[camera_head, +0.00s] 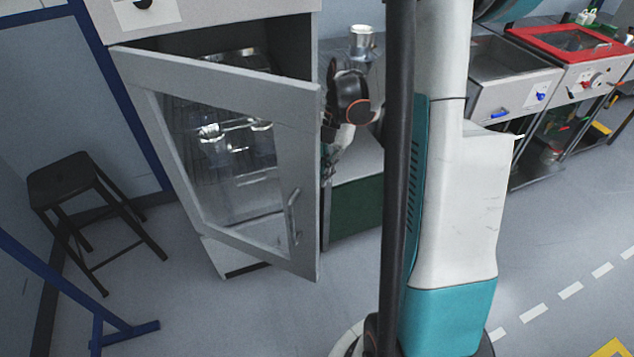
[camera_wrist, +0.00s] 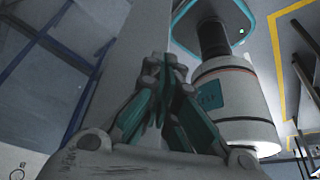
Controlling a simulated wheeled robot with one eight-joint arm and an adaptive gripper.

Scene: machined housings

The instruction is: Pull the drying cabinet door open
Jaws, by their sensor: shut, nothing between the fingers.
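The drying cabinet (camera_head: 297,50) stands left of centre in the head view. Its grey framed glass door (camera_head: 306,130) is partly open, with a gap at the top and its free edge swung out to the right. The door's bar handle (camera_head: 294,215) is on the outer face near the free edge, and nothing holds it. My gripper (camera_head: 328,165) is just right of the door's free edge, pointing down; whether it touches the door is unclear. In the wrist view my gripper's teal fingers (camera_wrist: 165,85) are together and empty, in front of a pale upright surface.
A black stool (camera_head: 70,175) stands on the floor left of the cabinet. A metal cylinder (camera_head: 362,42) sits on a bench right of the cabinet. A sink unit and a red-lidded machine (camera_head: 575,45) stand farther right. The floor before the door is clear.

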